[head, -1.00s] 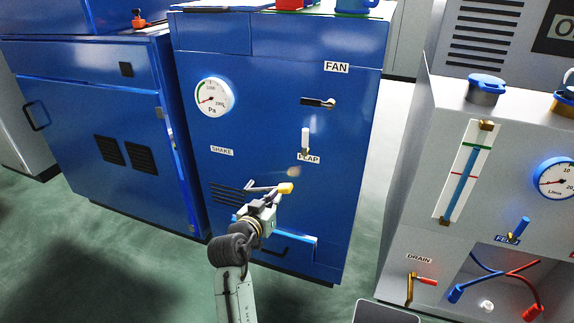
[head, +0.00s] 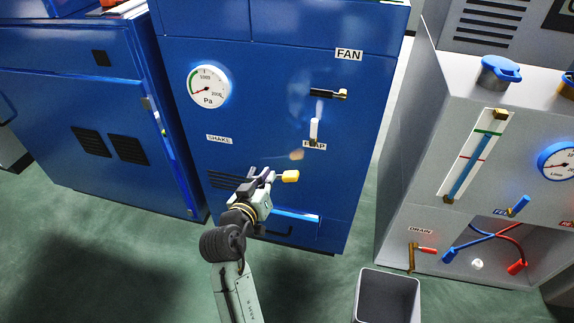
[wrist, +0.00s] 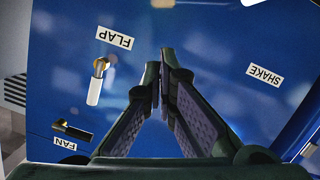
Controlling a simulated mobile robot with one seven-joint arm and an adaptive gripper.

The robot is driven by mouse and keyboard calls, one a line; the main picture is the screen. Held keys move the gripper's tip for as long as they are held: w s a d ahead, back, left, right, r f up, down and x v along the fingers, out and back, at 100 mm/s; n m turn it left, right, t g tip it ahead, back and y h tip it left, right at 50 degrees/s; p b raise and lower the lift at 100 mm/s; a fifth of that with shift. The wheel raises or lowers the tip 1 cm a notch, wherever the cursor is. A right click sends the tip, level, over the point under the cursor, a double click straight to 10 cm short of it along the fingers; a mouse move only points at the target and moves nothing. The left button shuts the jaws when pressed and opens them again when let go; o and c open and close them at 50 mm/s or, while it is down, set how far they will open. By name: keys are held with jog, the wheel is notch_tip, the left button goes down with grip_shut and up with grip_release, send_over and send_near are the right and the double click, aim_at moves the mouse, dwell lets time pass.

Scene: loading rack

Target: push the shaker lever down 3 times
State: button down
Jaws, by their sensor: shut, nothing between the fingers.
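The blue cabinet (head: 240,90) carries a SHAKE label (head: 219,139). Below and right of it, a lever with a yellow knob (head: 290,176) sticks out roughly level. My gripper (head: 264,174) is just left of the knob in the head view and hides most of the lever's shaft. In the wrist view the finger pads converge at the tips (wrist: 166,55), and the gripper is shut and empty. A bit of yellow (wrist: 163,3), likely the knob, shows at the top edge there, beyond the fingertips. I cannot tell whether gripper and lever touch.
The white-handled FLAP lever (head: 314,130) and black FAN lever (head: 328,94) are up and right on the same panel. A pressure gauge (head: 209,87) is at upper left. A grey machine (head: 420,170) stands right, with an open bin (head: 388,276) on the floor.

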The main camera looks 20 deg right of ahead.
jog(key=p, duration=0.3)
send_over(286, 178)
jog(key=f, duration=0.4)
jog(key=shift+w+a+f, duration=0.1)
jog(key=shift+a+f, duration=0.1)
jog(key=shift+a, duration=0.1)
jog(key=shift+d+f, duration=0.25)
jog(key=shift+f, duration=0.55)
jog(key=shift+s+f, duration=0.1)
jog(key=shift+s, duration=0.1)
